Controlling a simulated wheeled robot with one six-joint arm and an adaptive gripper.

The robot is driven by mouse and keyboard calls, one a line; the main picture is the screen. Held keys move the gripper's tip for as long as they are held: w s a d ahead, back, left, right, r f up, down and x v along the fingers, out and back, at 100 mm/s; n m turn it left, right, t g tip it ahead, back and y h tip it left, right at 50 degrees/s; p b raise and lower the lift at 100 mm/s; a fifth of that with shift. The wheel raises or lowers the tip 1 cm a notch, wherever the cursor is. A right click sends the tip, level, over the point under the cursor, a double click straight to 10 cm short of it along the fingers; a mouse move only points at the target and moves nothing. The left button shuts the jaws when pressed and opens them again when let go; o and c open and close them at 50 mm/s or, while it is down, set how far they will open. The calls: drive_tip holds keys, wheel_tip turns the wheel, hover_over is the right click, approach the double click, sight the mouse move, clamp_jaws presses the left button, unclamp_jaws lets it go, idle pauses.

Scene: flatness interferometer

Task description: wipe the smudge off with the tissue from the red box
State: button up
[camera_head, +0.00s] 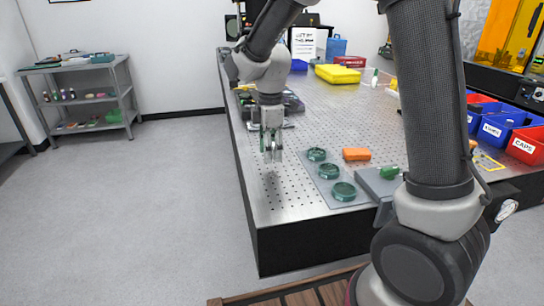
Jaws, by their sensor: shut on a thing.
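My gripper (272,154) is over the near left part of the perforated metal table (248,165), pointing down. It is shut on a small pale thing, which I take to be the tissue (275,156); its shape is hard to make out at this size. Three green round pieces (344,191) stand on a grey plate right of my gripper.
An orange block (356,154) and a grey block with a green piece (380,182) lie to the right. A yellow case (337,74) lies at the back. Blue and red bins (496,130) line the right side. My arm hides part of the table.

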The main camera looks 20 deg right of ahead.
drive_tip(key=shift+r, duration=1.5)
